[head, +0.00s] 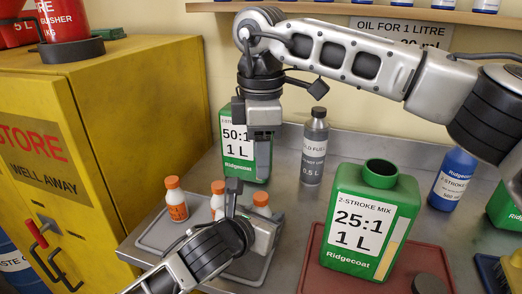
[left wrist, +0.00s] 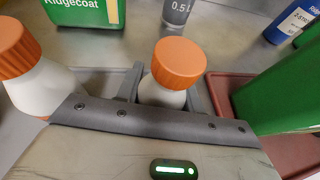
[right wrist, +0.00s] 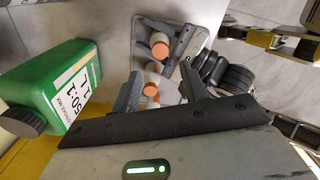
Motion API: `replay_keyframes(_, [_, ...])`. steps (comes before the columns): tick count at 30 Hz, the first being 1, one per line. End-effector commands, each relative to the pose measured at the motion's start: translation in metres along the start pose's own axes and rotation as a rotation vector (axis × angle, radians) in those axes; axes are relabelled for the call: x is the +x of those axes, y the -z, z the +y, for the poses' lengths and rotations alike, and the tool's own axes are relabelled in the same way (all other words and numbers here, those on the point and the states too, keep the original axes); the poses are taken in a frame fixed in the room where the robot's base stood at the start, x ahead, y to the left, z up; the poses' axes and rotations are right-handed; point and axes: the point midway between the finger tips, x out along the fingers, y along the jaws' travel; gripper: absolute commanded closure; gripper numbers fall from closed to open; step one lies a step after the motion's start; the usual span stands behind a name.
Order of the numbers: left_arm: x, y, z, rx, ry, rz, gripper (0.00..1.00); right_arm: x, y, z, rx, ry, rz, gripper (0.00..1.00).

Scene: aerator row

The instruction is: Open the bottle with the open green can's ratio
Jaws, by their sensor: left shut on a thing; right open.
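The open green can (head: 362,222) reads 25:1, 1 L, and its neck is uncapped. Another green can (head: 238,150) reads 50:1; its dark cap (right wrist: 22,122) is on in the right wrist view. Small white bottles with orange caps stand in a row: a left one (head: 176,205), a middle one (head: 217,200) and a right one (head: 261,199). Their ratio markings are not legible. My left gripper (head: 254,212) is shut on the right bottle, whose cap (left wrist: 178,62) is on and rises between the fingers. My right gripper (head: 263,172) is open and empty, above and behind the bottles beside the 50:1 can.
The bottles stand on a grey tray (head: 155,238). The 25:1 can stands on a red tray (head: 312,270) with a dark round cap (head: 430,284). A grey bottle (head: 314,150) and a blue bottle (head: 452,180) stand behind. A yellow cabinet (head: 120,100) borders the left.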

Motion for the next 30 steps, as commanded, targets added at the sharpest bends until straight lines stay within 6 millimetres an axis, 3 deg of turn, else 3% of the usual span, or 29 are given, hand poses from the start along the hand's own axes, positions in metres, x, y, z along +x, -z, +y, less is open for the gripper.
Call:
replay_keyframes(15, [0.0, 0.0, 0.0, 0.0, 0.0, 0.0, 1.0, 0.069, 0.0, 0.0, 0.01, 0.002, 0.0, 0.56])
replay_keyframes(27, [0.0, 0.0, 0.0, 0.0, 0.0, 0.0, 1.0, 0.079, 0.0, 0.0, 0.009, 0.001, 0.0, 0.56])
replay_keyframes(28, [0.0, 0.0, 0.0, 0.0, 0.0, 0.0, 1.0, 0.078, 0.0, 0.0, 0.009, 0.001, 0.0, 0.59])
replay_keyframes(30, [0.0, 0.0, 0.0, 0.0, 0.0, 0.0, 1.0, 0.078, 0.0, 0.0, 0.009, 0.001, 0.0, 0.78])
